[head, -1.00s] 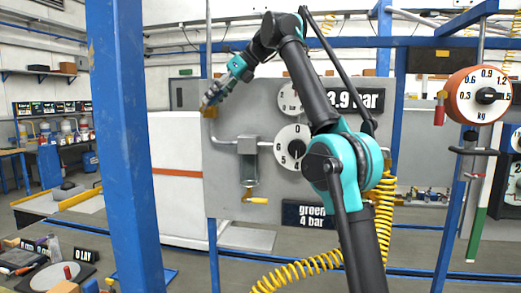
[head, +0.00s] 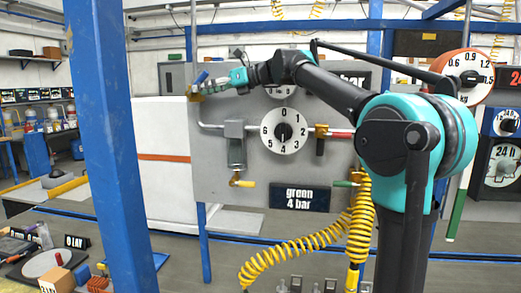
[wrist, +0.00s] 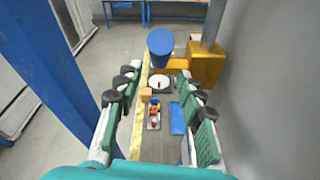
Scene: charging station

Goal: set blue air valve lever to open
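The blue valve lever (head: 202,77) sits on a brass valve (head: 195,96) at the upper left edge of the grey panel (head: 225,190). In the wrist view the blue handle (wrist: 160,42) is seen nearly end-on, ahead of my fingertips, with the brass valve body (wrist: 205,66) to its right. My gripper (head: 225,82) is just right of the lever in the head view. In the wrist view my gripper (wrist: 158,88) is open, its fingers spread either side with nothing between them. I cannot tell whether a fingertip touches the handle.
A coiled yellow hose (head: 361,215) hangs at right. A blue post (head: 108,150) stands at left.

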